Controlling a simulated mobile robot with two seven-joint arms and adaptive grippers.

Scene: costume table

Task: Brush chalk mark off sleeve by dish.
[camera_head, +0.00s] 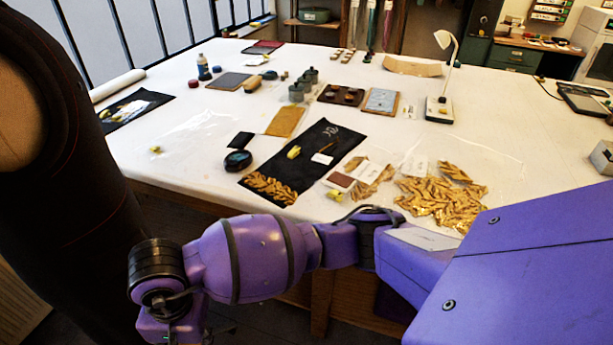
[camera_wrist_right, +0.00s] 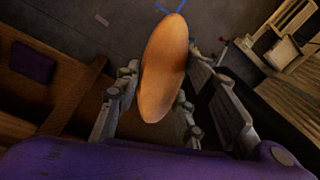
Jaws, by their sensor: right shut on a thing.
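A flat black sleeve (camera_head: 297,168) lies on the white table, with gold leaf trim at its near end. A faint whitish mark (camera_head: 330,131) shows near its far end. A small dark round dish (camera_head: 237,161) sits just left of the sleeve. My right gripper (camera_wrist_right: 165,72) is shut on a smooth tan oval brush (camera_wrist_right: 163,62), held between its fingers; no bristles show. In the head view my right arm crosses the front of the table, with its gripper low at the bottom edge, off the table and largely cut off. My left gripper is not in view.
A dark dress form (camera_head: 65,190) fills the left side. Loose gold leaves (camera_head: 440,200) lie right of the sleeve. A lamp (camera_head: 441,100) and several small containers stand farther back. Clear tabletop (camera_head: 365,115) lies beyond the sleeve.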

